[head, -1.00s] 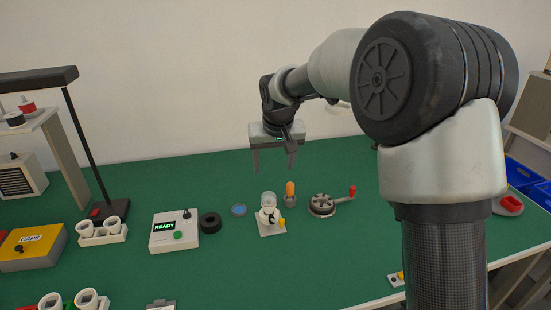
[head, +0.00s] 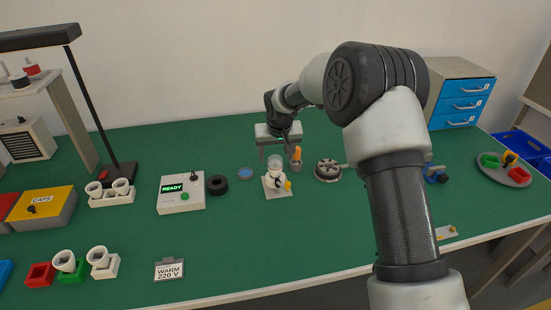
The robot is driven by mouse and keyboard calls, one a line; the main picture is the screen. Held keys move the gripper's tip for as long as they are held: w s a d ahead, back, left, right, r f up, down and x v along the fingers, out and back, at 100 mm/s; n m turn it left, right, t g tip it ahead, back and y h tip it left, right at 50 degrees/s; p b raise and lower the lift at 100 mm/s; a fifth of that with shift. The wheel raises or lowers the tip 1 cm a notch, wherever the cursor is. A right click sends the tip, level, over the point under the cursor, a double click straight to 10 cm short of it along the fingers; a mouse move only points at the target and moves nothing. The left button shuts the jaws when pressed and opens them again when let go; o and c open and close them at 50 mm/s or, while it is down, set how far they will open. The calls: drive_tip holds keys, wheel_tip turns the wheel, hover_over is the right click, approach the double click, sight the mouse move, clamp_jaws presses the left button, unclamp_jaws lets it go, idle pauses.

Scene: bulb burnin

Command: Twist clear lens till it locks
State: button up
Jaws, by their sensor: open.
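The clear lens (head: 275,161) is a small transparent cap on top of a white lamp fitting (head: 274,183), which stands upright on a pale base plate near the middle of the green table. I cannot tell whether the lens is locked. My gripper (head: 279,156) points down with its fingers apart and empty. It appears just behind and above the lens, close to it in the picture; contact cannot be made out.
A black ring (head: 217,185), a blue disc (head: 245,174) and a control box (head: 181,194) reading READY lie left of the fitting. A round metal device (head: 327,170) is to its right. A WARM 220 V sign (head: 169,269) stands in front. The table's middle front is clear.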

drive_tip(key=shift+x, duration=1.05)
drive_tip(key=c, duration=1.1)
drive_tip(key=shift+f+b, duration=0.1)
drive_tip(key=shift+b, duration=0.3)
drive_tip(key=shift+a+m+h+b, duration=0.1)
drive_tip(key=shift+m+h+b, duration=0.2)
drive_tip(key=shift+m+b, duration=0.5)
drive_tip(key=shift+m+h, duration=0.3)
drive_tip(key=shift+m, duration=0.4)
